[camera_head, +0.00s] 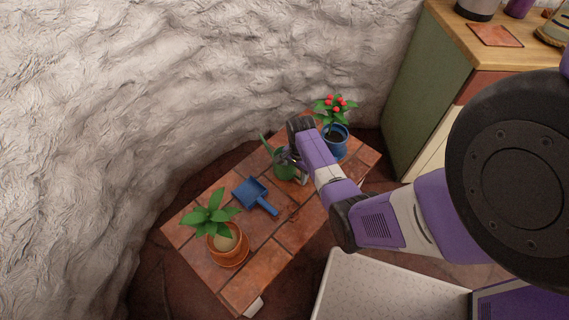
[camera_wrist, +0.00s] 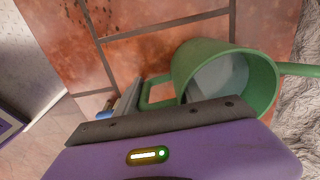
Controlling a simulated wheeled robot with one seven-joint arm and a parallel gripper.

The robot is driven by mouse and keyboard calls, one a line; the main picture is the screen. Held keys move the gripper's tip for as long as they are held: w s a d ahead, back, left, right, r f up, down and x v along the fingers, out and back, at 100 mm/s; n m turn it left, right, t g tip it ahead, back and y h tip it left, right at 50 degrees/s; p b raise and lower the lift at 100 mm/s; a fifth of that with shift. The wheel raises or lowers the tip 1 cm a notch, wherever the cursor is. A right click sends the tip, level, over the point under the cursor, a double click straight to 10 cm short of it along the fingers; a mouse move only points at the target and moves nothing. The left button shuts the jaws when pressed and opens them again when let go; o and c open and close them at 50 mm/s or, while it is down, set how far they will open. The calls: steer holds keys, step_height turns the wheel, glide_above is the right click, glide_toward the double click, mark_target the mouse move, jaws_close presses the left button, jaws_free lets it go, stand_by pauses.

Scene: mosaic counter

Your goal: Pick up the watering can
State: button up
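The green watering can (camera_head: 284,172) stands on the tiled tabletop, partly hidden by my arm, with its spout up to the left. In the wrist view its round rim and body (camera_wrist: 262,75) are close, with the handle loop at its left and the spout at the right edge. My gripper (camera_head: 294,160) is right at the can. In the wrist view one grey finger (camera_wrist: 127,97) lies left of the handle, apart from it. A pale grey shape shows inside the can; I cannot tell whether it is the other finger. The gripper looks open, with the handle between.
On the tiled table (camera_head: 283,238), a blue dustpan-like scoop (camera_head: 251,192) lies left of the can. A plant in an orange pot (camera_head: 229,252) stands front left; a red-flowered plant in a blue pot (camera_head: 338,147) stands behind right. A rough white wall rises behind.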

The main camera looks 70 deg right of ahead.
jaws_close()
steer(key=shift+r, duration=0.1)
step_height(320, 180, up, 20)
steer(key=p, duration=0.4)
steer(key=o, duration=0.6)
jaws_free()
jaws_close()
steer(key=shift+w, duration=0.1)
